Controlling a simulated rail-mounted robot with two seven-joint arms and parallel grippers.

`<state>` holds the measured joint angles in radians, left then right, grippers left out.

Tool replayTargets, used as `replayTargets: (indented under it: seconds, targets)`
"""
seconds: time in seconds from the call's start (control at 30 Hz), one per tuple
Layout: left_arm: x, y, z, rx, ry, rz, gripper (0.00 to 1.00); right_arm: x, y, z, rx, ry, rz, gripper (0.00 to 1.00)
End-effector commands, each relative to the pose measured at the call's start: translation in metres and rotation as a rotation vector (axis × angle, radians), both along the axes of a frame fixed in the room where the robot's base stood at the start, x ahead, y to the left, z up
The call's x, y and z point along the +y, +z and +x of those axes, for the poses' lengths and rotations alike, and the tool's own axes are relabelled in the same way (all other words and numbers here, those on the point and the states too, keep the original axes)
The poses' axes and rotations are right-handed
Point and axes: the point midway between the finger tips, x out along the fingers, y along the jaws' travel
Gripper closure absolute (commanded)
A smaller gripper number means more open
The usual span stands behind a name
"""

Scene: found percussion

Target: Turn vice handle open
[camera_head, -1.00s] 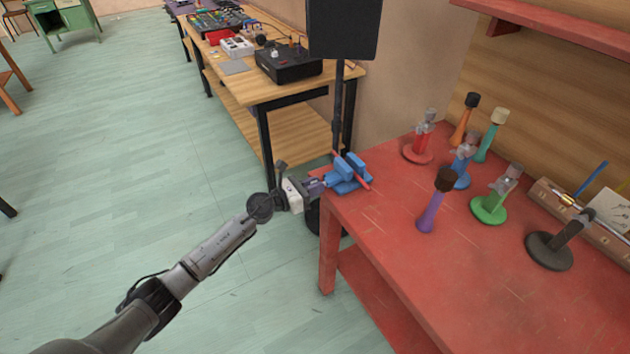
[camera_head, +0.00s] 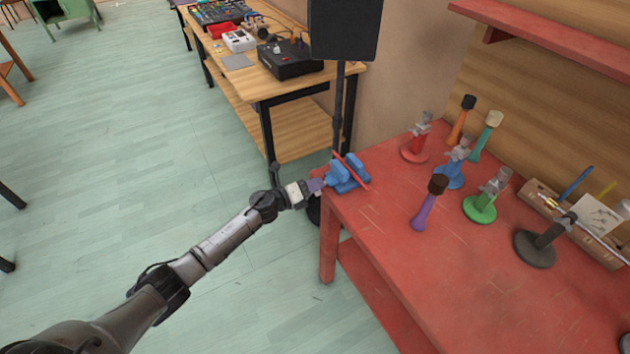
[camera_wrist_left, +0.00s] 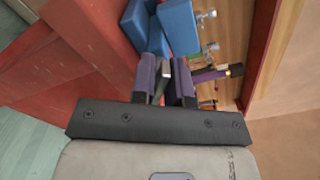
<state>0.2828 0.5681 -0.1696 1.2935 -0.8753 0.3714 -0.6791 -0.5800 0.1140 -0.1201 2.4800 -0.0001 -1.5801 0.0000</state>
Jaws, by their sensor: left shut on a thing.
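The blue vice (camera_head: 350,172) sits at the near-left corner of the red workbench, with a thin red bar (camera_head: 358,177) lying across it. My left gripper (camera_head: 322,185) is at the vice's left end, just off the bench edge. In the left wrist view, the blue vice (camera_wrist_left: 177,26) is just beyond the purple fingers (camera_wrist_left: 166,82). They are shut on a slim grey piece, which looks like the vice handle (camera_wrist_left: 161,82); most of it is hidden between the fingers. My right gripper is not in view.
A black speaker (camera_head: 345,28) on a stand rises behind the vice. A wooden table (camera_head: 270,85) with equipment is beyond. Floor left of the bench is clear.

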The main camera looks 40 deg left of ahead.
Motion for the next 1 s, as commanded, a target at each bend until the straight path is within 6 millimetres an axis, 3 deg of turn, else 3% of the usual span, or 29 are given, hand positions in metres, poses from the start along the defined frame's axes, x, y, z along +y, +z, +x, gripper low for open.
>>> replayTargets:
  seconds: [0.5, 1.0]
  targets:
    - [0.001, -0.001, 0.001, 0.126, 0.0, -0.336, 1.0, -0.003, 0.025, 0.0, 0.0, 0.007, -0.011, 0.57]
    - [0.001, -0.003, 0.0, 0.159, -0.001, -0.424, 1.0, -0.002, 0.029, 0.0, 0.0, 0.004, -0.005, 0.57]
